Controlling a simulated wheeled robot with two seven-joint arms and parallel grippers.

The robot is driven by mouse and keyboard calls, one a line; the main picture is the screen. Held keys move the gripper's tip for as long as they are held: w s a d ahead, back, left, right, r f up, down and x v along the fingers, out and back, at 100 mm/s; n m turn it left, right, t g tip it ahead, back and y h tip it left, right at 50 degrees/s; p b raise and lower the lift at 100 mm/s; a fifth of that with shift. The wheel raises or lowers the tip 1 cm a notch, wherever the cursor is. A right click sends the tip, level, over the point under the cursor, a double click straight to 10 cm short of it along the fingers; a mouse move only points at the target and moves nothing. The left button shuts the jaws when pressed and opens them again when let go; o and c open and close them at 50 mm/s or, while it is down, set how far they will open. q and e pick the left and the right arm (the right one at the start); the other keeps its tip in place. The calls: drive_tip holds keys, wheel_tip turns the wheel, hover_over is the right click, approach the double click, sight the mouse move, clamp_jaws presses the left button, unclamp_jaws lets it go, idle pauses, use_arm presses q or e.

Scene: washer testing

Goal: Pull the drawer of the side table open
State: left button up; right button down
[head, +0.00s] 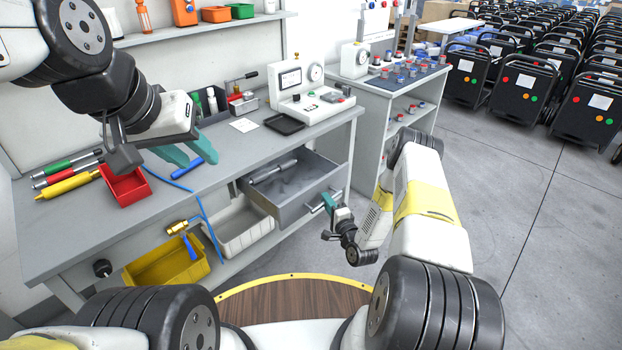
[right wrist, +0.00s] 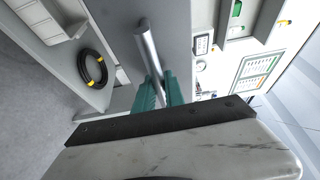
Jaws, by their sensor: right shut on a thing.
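The side table is a grey workbench (head: 222,172) in the head view. Its grey drawer (head: 293,200) stands partly open below the top and holds a long metal tool. The drawer's bar handle (head: 316,206) is on its front. My right gripper (head: 327,204) is at this handle. In the right wrist view the silver handle bar (right wrist: 147,47) runs between the green fingers of my right gripper (right wrist: 159,88), which are shut on it. My left gripper (head: 182,152) hangs over the bench top with its two green fingers apart and nothing between them.
A red bin (head: 125,187) and a blue-handled tool (head: 186,168) are under and beside my left gripper. A white bin (head: 240,232) and a yellow bin (head: 168,262) sit below the bench top. A second grey table (head: 392,85) stands to the right.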

drive_tip(key=shift+s+d, duration=0.8)
drive_tip(key=shift+s, duration=0.2)
drive_tip(key=c, duration=1.4)
unclamp_jaws()
drive_tip(key=v, duration=0.7)
drive_tip(key=shift+s, duration=0.35)
drive_tip(key=shift+d, duration=0.15)
